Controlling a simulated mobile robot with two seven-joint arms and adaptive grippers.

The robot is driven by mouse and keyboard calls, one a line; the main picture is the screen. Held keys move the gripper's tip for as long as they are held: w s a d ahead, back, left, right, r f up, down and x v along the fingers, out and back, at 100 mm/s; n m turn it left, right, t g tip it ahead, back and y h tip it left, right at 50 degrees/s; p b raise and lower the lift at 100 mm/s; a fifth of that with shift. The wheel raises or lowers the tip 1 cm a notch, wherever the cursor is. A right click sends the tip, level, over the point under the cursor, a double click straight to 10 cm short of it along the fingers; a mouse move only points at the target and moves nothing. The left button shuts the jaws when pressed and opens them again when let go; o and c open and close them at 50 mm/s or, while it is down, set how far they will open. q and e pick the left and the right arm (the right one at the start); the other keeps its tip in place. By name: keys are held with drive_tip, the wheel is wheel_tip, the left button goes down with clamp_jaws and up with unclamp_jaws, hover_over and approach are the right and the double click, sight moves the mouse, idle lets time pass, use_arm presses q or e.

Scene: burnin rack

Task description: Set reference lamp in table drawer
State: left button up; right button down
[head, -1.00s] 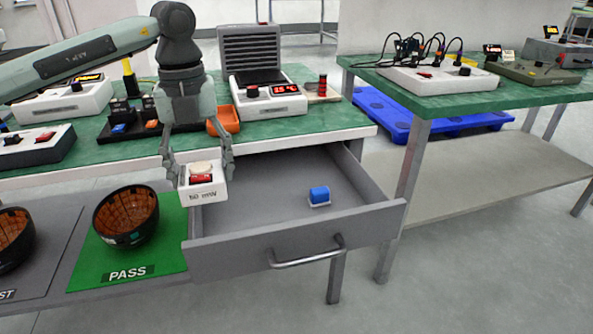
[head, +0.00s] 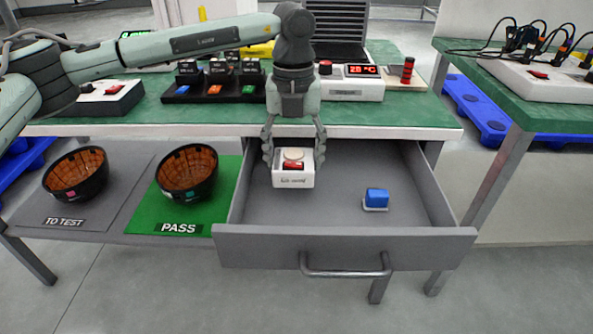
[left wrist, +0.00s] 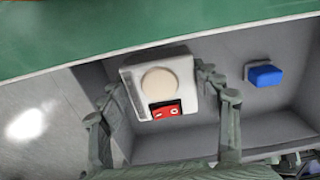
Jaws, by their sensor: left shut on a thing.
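The reference lamp (head: 293,175) is a small white box with a round cream disc on top, a red part and a printed label on its front. My left gripper (head: 293,158) is shut on it, one finger at each side, and holds it upright over the left part of the open table drawer (head: 345,246). In the left wrist view the lamp (left wrist: 186,72) shows from above between the fingers (left wrist: 165,105), with a red switch. I cannot tell its exact height above the drawer floor. My right gripper is not in view.
A blue block on a pale base (head: 376,198) lies in the drawer's right half. The drawer's middle floor is bare. The green worktop (head: 400,112) overhangs the drawer's back. Bowls stand left, one on the TO TEST mat (head: 115,200), one on the green PASS mat (head: 215,205).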

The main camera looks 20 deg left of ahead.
use_arm(q)
wheel_tip(320, 180, down, 4)
drive_tip(key=shift+r, duration=0.1)
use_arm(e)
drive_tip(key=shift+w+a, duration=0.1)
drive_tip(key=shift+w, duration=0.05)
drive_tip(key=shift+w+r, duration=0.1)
use_arm(q)
drive_tip(key=o, duration=1.4)
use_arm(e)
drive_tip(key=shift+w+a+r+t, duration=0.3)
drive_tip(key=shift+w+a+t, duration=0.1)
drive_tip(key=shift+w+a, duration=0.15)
